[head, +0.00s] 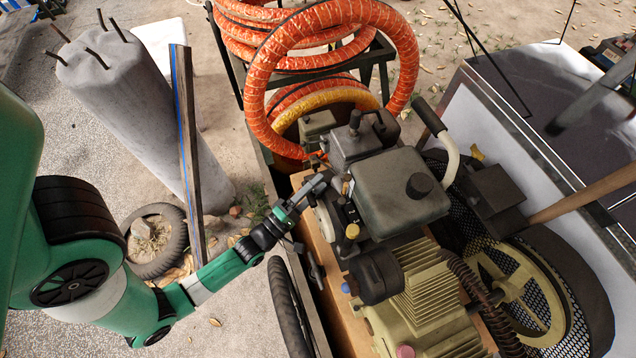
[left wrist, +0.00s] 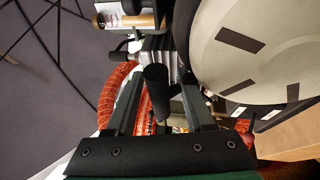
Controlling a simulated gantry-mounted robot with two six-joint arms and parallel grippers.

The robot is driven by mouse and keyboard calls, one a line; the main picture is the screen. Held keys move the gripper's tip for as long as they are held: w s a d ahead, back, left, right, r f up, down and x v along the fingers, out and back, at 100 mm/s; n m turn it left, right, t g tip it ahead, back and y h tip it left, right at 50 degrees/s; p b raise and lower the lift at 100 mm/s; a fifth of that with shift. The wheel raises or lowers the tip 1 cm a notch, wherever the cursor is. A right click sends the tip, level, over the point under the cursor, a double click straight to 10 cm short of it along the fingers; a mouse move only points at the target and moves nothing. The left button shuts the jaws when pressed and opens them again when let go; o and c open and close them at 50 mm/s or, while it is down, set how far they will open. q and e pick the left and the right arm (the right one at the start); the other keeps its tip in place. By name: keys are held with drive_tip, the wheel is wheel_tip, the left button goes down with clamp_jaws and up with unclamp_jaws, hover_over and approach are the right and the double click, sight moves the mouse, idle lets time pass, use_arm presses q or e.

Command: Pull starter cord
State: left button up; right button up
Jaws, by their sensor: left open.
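The compressor cart's engine (head: 400,190) sits in the middle of the head view. My left gripper (head: 318,184) reaches in from the left to the engine's near-left side. In the left wrist view, a black cylindrical grip (left wrist: 156,90), which looks like the starter cord handle, stands between the two fingers of my open left gripper (left wrist: 162,75). Gaps show on both sides of it. A round pale cover with dark slots (left wrist: 265,45), which looks like the starter housing, is close to the right finger. The cord itself cannot be made out. My right gripper is not in view.
Orange hoses (head: 400,50) coil above the engine. A concrete post (head: 150,110) and a wooden plank (head: 185,140) lie to the left, near a small wheel (head: 155,240). The cart's tyre (head: 288,310) is just below my left gripper. Open ground shows at lower left.

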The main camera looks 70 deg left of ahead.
use_arm(q)
drive_tip(key=shift+w+a, duration=0.15)
drive_tip(key=shift+w, duration=0.2)
clamp_jaws()
drive_tip(key=shift+r, duration=0.1)
idle(1.1)
